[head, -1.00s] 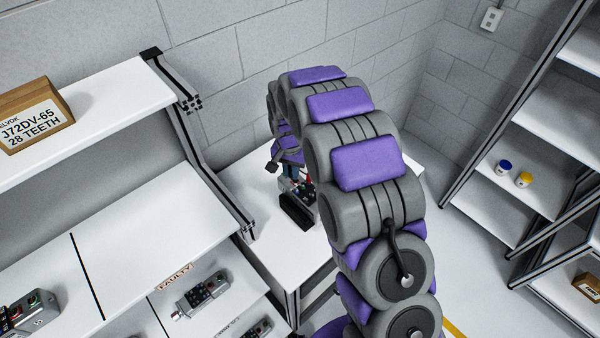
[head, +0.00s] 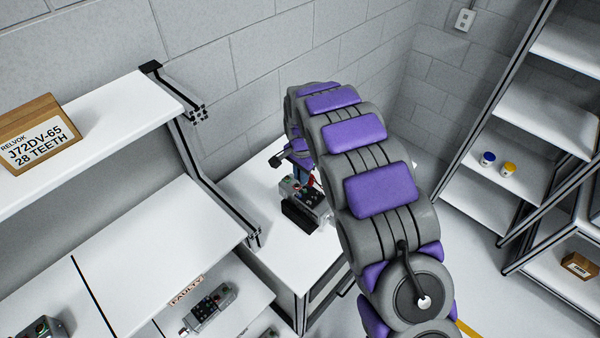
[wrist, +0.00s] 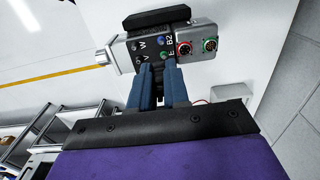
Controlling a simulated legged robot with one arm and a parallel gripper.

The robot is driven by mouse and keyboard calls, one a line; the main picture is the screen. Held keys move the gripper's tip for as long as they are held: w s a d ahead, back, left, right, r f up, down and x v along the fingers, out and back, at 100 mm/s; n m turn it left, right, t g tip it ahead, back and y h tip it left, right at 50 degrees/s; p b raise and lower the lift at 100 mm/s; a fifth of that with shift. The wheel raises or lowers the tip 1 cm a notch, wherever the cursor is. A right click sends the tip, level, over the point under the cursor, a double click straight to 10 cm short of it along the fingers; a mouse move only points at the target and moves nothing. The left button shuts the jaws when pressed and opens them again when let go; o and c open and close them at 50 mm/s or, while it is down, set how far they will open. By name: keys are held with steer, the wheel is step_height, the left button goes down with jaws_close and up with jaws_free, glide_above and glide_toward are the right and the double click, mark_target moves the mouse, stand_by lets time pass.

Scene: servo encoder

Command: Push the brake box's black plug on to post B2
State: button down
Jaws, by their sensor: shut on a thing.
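A grey servo motor (wrist: 190,42) with a dark terminal face lies on the white table; letters W, V, B2 and E show beside its posts. Post B2 (wrist: 163,42) is a small blue spot by its label. Red and green round connectors sit to the right. The motor also shows in the head view (head: 313,207), partly behind my arm. My gripper (wrist: 160,68) has its blue fingers close together at the terminal face, shut on the black plug, which is mostly hidden between them. I cannot tell whether the plug touches the post. A pale box (wrist: 232,92), perhaps the brake box, stands at right with a red lead near it.
A rack at left holds a labelled carton (head: 40,133) and, below a FAULTY label, another motor (head: 210,308). Shelves at right hold blue-lidded and yellow-lidded jars (head: 508,169). The white table (head: 262,225) is clear in front of the motor.

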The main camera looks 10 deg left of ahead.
mark_target(300, 194)
steer(key=shift+d+f, duration=0.1)
steer(key=shift+f, duration=0.35)
steer(key=shift+a+f, duration=0.4)
steer(key=shift+f, duration=0.35)
steer(key=shift+a+f, duration=0.35)
steer(key=shift+f, duration=0.4)
steer(key=shift+d+f+b, duration=0.25)
steer(key=shift+d+f, duration=0.1)
steer(key=shift+f, duration=0.2)
steer(key=shift+d+f+b, duration=0.2)
steer(key=shift+d+f, duration=0.1)
steer(key=shift+f, duration=0.25)
steer(key=shift+a+f, duration=0.3)
steer(key=shift+a, duration=0.2)
steer(key=shift+d, duration=0.1)
steer(key=shift+s+d, duration=0.1)
steer(key=shift+d, duration=0.35)
steer(key=shift+a+b, duration=0.35)
steer(key=shift+b, duration=0.05)
